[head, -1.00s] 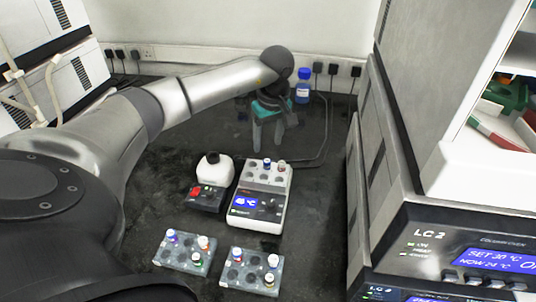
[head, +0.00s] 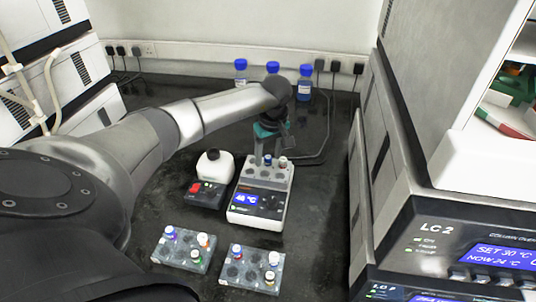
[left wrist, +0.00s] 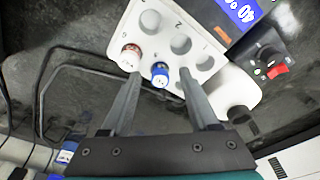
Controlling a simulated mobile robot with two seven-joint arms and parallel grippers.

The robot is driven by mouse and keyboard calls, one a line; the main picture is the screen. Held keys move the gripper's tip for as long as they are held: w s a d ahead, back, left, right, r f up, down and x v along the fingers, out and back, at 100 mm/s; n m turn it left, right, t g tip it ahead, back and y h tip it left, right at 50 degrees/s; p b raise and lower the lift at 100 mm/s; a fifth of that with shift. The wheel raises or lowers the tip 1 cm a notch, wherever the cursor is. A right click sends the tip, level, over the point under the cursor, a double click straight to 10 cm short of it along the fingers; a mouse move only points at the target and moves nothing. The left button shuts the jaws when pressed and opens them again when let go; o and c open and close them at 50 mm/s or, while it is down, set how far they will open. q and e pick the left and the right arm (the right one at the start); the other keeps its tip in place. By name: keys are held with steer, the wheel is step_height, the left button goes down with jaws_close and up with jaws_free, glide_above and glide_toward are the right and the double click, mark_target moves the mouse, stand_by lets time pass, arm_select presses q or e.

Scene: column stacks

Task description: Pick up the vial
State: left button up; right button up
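A blue-capped vial (head: 267,161) and a white vial with a reddish cap rim (head: 282,162) stand in the top rack of a white heater block (head: 256,207). In the left wrist view, the blue-capped vial (left wrist: 160,75) appears between the fingertips of my left gripper (left wrist: 160,72), and the red-rimmed vial (left wrist: 131,58) lies just outside the left finger. My left gripper (head: 267,153) is open and empty, pointing down over the back of the block. Whether its fingers are level with the vial cap I cannot tell. My right gripper is not in view.
Two grey racks (head: 183,250) (head: 252,270) with several capped vials stand in front. Blue-capped bottles (head: 241,70) stand at the back; instrument stacks (head: 440,235) border the right.

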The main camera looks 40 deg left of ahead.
arm_select(q)
jaws_close()
stand_by(0.6)
